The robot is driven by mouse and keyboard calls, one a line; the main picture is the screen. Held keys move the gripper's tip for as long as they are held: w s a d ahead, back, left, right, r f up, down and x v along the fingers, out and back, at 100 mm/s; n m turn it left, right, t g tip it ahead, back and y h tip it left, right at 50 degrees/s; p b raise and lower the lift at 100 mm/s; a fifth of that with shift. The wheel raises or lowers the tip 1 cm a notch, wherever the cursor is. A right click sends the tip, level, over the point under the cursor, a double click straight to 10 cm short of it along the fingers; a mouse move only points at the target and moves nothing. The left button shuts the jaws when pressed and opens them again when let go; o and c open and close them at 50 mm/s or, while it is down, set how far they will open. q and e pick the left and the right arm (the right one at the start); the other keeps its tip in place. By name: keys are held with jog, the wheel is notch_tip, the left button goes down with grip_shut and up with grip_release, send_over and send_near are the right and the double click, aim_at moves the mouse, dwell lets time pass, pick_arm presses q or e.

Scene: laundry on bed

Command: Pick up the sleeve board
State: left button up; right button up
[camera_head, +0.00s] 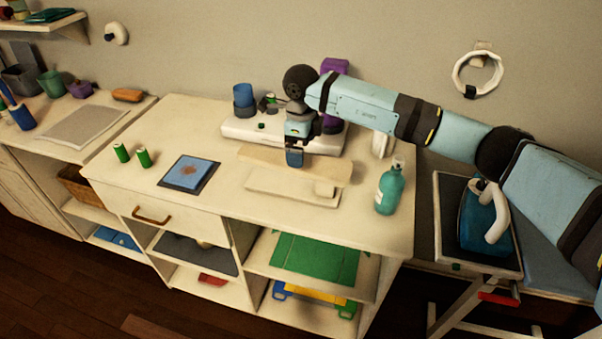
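The sleeve board (258,155) stands on the middle of the cream worktop. Its long, pale top sits above a flat base (275,188), with a short support block near the right end. My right arm reaches in from the right. My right gripper (295,160) points down at the middle of the board's top, and its fingertips overlap the top in the picture. I cannot tell whether the fingers are open or closed on it, as they show as one dark block. My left gripper is not in view.
A white machine (245,131) with a blue cup (243,95) and purple parts stands close behind. A teal bottle (389,189) stands to the right. A blue cloth on a dark mat (188,173) and green spools (122,153) lie left. An iron (476,222) rests at far right.

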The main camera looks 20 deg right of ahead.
aim_at(293, 174)
jog(key=shift+f+p, duration=0.4)
jog(key=shift+f, duration=2.5)
jog(key=c, duration=1)
jog(key=shift+w, duration=0.1)
jog(key=shift+c, duration=0.4)
jog(key=shift+r, duration=0.1)
